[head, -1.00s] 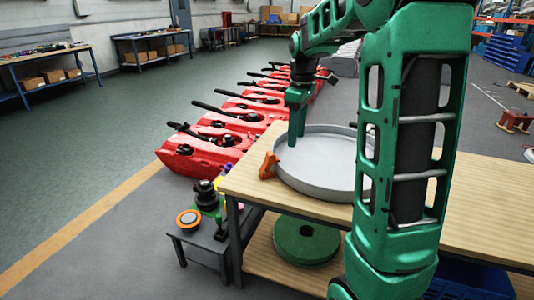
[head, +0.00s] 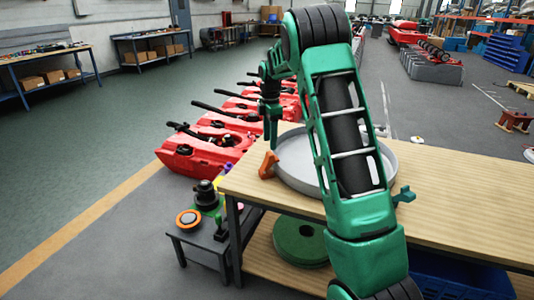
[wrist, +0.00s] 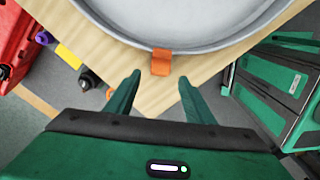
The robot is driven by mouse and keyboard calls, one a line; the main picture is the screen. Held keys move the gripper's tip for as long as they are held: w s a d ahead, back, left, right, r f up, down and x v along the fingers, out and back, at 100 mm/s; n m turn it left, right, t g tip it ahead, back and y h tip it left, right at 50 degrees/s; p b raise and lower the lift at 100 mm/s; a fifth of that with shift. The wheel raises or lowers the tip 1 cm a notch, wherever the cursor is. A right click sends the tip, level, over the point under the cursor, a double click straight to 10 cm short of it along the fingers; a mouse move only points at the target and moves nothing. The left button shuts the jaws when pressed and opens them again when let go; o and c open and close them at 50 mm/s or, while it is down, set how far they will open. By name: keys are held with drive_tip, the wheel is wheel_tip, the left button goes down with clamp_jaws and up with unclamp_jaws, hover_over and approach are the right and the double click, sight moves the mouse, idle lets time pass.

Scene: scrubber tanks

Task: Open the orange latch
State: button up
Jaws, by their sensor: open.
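In the head view my green gripper (head: 271,140) points down beside the latch, close to the pan's left edge. My arm hides much of the pan there.
A low side table (head: 205,238) with an orange-ringed disc and dark knobs stands left of the workbench (head: 460,205). A green disc (head: 306,240) lies on the lower shelf. Red tanks (head: 205,150) stand in a row behind. The benchtop at right is clear.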

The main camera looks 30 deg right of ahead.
sight(270, 153)
wheel_tip(270, 153, down, 6)
drive_tip(key=shift+r, duration=0.1)
idle(0.4)
